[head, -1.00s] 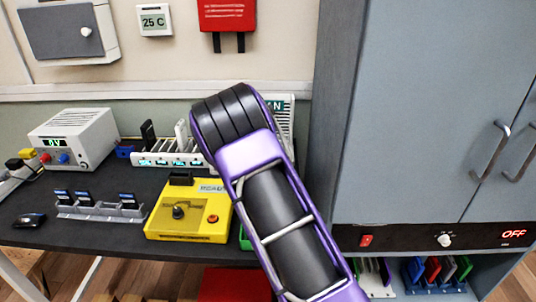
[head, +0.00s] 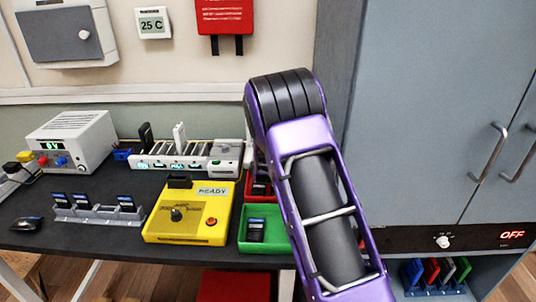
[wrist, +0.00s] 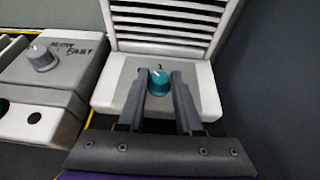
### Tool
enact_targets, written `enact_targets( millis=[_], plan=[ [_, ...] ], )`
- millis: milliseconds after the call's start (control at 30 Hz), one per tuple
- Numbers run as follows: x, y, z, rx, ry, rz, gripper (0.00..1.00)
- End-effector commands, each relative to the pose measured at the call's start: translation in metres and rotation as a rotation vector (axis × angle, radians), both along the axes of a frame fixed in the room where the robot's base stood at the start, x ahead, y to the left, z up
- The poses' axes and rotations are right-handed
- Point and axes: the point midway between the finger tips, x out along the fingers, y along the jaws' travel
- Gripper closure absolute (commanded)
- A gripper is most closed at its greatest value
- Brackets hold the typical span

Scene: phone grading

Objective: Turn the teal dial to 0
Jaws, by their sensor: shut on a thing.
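The teal dial (wrist: 159,84) sits on a light grey box with a slatted panel (wrist: 205,95) in the wrist view. A white mark shows on the dial's upper left, and a "1" is printed just above it. Other numbers are not visible. My gripper (wrist: 160,79) has one finger on each side of the dial and is shut on it. In the head view my arm hides the gripper, the dial and its box.
A grey SLOW/FAST knob (wrist: 42,55) stands to the left in the wrist view. In the head view a yellow device (head: 190,226) reads READY, beside a green tray (head: 257,244). A tall grey cabinet (head: 430,110) bounds the right side.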

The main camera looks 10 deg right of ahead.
Motion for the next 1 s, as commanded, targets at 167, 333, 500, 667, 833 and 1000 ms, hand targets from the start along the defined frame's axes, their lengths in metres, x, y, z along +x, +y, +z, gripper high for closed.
enact_targets(
  millis=[167, 333, 500, 667, 833, 1000],
  plan=[
    [-0.001, 0.000, -0.001, 0.001, 0.004, 0.000, 1.00],
    [-0.001, 0.000, -0.001, 0.001, 0.003, 0.000, 0.45],
    [0.000, 0.000, -0.001, 0.000, 0.002, -0.001, 0.37],
    [0.000, 0.000, 0.000, 0.000, 0.001, -0.001, 0.37],
    [-0.011, 0.002, 0.005, 0.001, 0.002, -0.001, 0.37],
    [-0.039, 0.008, 0.018, 0.002, 0.002, -0.001, 0.37]
  ],
)
